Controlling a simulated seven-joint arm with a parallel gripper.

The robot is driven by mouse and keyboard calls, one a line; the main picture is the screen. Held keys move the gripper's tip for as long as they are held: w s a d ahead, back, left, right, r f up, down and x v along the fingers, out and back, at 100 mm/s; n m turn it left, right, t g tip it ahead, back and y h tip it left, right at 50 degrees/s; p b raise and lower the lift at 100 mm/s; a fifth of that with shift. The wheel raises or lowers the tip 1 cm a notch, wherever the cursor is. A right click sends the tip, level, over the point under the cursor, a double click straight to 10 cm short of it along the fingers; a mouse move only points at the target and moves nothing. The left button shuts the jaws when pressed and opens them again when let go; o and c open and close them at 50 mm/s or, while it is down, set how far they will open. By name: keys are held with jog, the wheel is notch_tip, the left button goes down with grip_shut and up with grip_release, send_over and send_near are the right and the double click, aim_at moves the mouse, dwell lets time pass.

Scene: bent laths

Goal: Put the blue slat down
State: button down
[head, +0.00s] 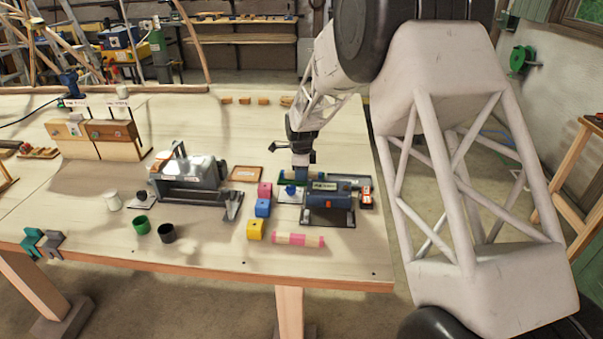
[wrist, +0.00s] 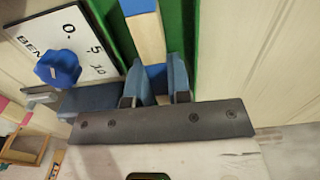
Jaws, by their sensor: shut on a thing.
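The blue slat (wrist: 147,36) shows in the wrist view as a narrow pale-wood lath with blue parts at its far end and between my fingers. My gripper (wrist: 157,68) is shut on its near blue part. Green walls or strips lie beyond and beside the slat; I cannot tell whether it touches them. In the head view my gripper (head: 301,170) is low over the right part of the bench, at a long green tray (head: 352,180). The slat is mostly hidden there.
A white scale plate (wrist: 72,38) with a blue knob (wrist: 58,68) is close to the left of my gripper. A blue machine (head: 330,201) stands just in front, with pink, blue and yellow blocks (head: 263,208) to its left. The bench's front-left surface (head: 70,215) has free room.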

jog(key=c, duration=1.1)
grip_release()
jog(key=shift+f, duration=0.1)
jog(key=shift+o, duration=0.2)
notch_tip(320, 180, up, 12)
jog(key=shift+r, duration=0.2)
